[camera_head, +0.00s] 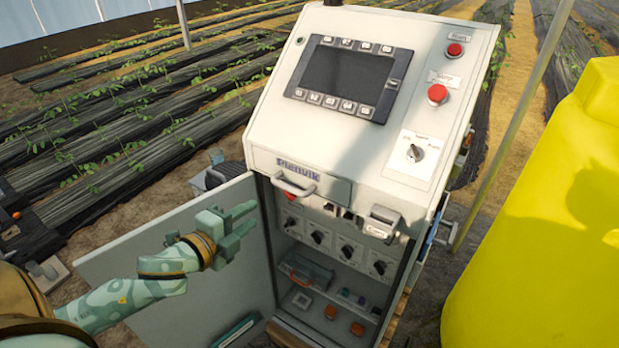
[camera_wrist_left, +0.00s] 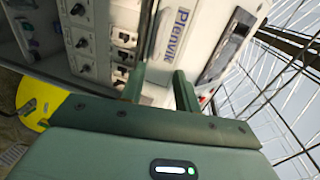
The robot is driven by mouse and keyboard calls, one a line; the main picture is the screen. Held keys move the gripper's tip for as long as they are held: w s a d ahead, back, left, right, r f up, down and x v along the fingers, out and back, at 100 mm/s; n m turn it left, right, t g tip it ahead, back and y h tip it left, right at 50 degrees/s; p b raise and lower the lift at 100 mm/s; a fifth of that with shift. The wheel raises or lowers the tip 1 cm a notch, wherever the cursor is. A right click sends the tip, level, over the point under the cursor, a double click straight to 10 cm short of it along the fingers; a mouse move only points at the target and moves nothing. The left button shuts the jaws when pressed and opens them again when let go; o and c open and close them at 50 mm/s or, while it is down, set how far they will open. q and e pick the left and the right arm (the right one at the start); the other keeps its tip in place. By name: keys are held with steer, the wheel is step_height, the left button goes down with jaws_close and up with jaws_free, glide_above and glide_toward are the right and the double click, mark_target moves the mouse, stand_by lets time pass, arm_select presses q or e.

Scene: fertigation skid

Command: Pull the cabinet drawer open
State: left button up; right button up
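The cabinet drawer (camera_head: 330,191) has a pale front under the sloped control panel and appears closed. My right gripper is in neither view.
The open compartment under the drawer holds knobs (camera_head: 348,252) and a toolbox (camera_head: 308,273). A large yellow tank (camera_head: 545,220) stands at the right. A screen (camera_head: 345,80) and red buttons (camera_head: 437,94) top the cabinet.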

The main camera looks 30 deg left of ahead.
mark_target(287, 190)
arm_select(q)
steer(key=x, duration=0.7)
steer(key=b+x, duration=0.1)
steer(key=x, duration=0.6)
steer(key=shift+w+a+f, duration=0.15)
steer(key=shift+w+f, duration=0.2)
steer(key=shift+w+f+b, duration=0.1)
steer(key=shift+w+b, duration=0.2)
steer(key=shift+w, duration=0.15)
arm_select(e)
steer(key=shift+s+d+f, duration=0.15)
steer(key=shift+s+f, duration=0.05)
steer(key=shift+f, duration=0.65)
arm_select(q)
steer(key=shift+c, duration=0.3)
jaws_close()
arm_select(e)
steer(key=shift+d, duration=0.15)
